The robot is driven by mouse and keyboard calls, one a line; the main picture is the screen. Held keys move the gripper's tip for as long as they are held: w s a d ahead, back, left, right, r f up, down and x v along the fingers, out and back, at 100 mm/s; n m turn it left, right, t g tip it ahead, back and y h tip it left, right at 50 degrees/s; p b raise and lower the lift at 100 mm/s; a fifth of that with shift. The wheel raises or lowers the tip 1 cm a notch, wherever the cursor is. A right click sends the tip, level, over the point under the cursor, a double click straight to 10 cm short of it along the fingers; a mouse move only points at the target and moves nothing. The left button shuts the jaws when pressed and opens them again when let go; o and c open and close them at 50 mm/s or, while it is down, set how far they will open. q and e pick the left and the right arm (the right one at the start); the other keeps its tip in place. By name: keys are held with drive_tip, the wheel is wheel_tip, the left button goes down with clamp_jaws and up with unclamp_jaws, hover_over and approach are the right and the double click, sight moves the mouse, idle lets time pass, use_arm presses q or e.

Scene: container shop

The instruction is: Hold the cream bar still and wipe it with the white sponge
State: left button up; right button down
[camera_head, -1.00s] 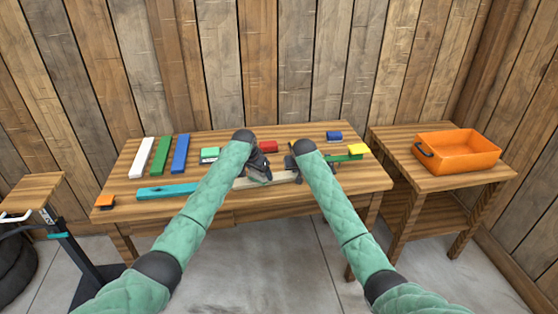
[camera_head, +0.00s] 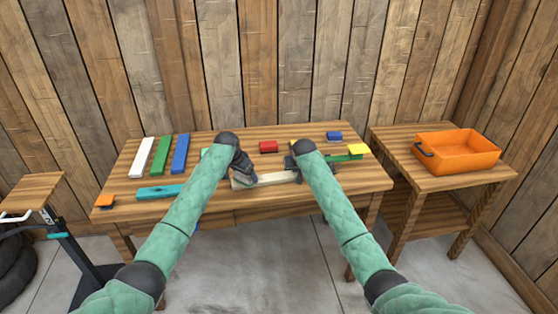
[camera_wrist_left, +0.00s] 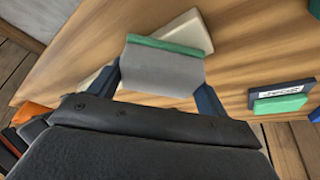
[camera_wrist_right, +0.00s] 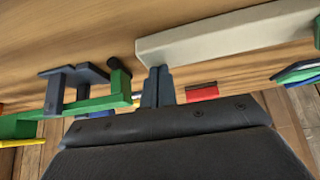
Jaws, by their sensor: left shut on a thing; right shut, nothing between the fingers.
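The cream bar (camera_head: 280,178) lies near the front middle of the wooden table. My left gripper (camera_head: 243,178) is shut on the white sponge (camera_wrist_left: 162,72), a greyish-white block with a green strip on one edge. In the left wrist view the cream bar (camera_wrist_left: 192,28) runs behind the sponge and shows on both sides of it. I cannot tell if they touch. My right gripper (camera_wrist_right: 158,88) is shut and empty, with its fingertips at the edge of the cream bar (camera_wrist_right: 230,36) near one end. Contact there is unclear.
White (camera_head: 143,157), green (camera_head: 161,156) and blue (camera_head: 180,154) bars lie at left, with a teal bar (camera_head: 158,192) in front. Red (camera_head: 268,147), blue (camera_head: 334,135) and yellow (camera_head: 358,150) blocks lie behind and right. An orange bin (camera_head: 458,160) stands on the side table.

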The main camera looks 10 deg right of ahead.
use_arm(q)
drive_tip(key=shift+a, duration=0.55)
use_arm(e)
drive_tip(key=shift+s+f, duration=0.1)
drive_tip(key=shift+f, duration=0.05)
use_arm(q)
drive_tip(key=shift+d, duration=0.1)
drive_tip(key=shift+w+d+f, duration=0.1)
drive_tip(key=shift+d, duration=1.85)
drive_tip(key=shift+w+d, duration=0.1)
drive_tip(key=shift+d, duration=1.85)
drive_tip(key=shift+w+r, duration=0.1)
drive_tip(key=shift+r, duration=2.95)
